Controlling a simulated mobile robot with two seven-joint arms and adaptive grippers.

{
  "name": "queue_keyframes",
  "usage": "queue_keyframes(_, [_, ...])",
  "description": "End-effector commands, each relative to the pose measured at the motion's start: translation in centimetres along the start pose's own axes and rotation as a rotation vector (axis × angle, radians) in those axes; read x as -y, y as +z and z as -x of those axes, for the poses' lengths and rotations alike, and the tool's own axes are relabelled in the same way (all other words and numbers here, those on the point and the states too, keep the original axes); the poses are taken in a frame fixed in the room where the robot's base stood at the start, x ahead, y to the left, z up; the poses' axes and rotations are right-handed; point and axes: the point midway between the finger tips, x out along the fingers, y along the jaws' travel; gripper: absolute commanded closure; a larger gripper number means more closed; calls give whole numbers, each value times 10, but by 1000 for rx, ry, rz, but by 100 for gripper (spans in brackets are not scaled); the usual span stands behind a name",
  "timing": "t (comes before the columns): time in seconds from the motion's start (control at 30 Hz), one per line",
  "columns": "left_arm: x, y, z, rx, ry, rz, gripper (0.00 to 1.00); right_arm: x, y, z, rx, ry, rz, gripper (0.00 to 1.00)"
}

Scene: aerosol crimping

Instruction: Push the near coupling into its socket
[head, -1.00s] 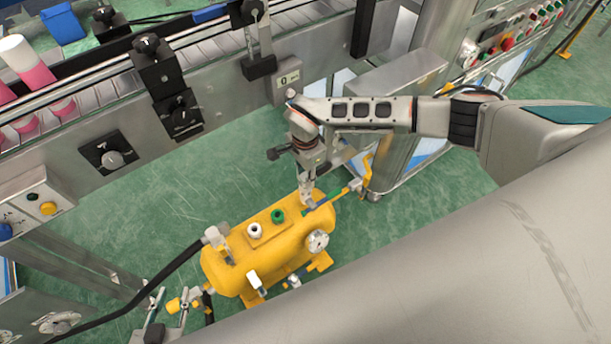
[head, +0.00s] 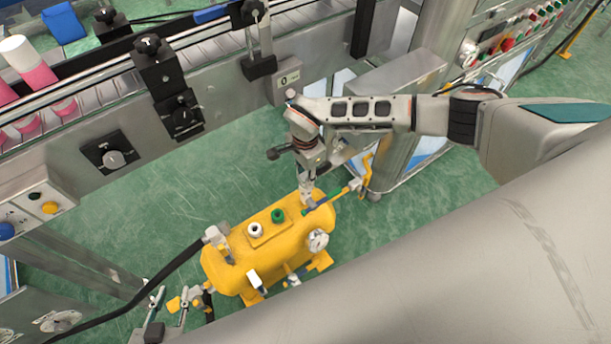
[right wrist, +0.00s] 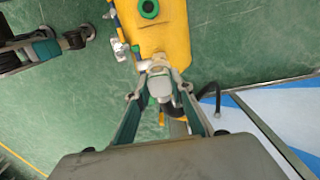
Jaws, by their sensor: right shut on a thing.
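The yellow tank (head: 275,245) stands on the floor in the head view, with a white ring and a green ring on top. My right gripper (head: 307,192) reaches down to its right end. In the right wrist view, my right gripper (right wrist: 160,88) is shut on a pale grey coupling (right wrist: 158,70) at the end of the yellow tank (right wrist: 165,35). Whether this coupling is fully seated is hidden by the fingers. My left gripper (head: 170,306) is at the lower left, fingers apart beside the tank's left end, with a small yellow part between or behind them.
A black hose (head: 150,275) runs to a grey fitting (head: 214,236) on the tank's left. A gauge (head: 318,240) sits on its right side. The conveyor (head: 110,95) runs behind, and a steel cabinet (head: 400,80) stands back right. Green floor between is clear.

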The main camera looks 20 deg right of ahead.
Motion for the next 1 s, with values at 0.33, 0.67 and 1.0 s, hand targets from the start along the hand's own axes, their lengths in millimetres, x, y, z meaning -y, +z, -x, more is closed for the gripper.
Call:
queue_keyframes(0.33, [1, -5, 1, -5, -2, -1, 72, 0, 0, 1, -1, -1, 0, 100])
queue_keyframes(0.67, [1, -5, 1, -5, -1, -1, 72, 0, 0, 0, 0, 0, 0, 100])
queue_keyframes(1.0, [1, -5, 0, -7, -2, -1, 72, 0, 0, -3, 0, 0, 0, 58])
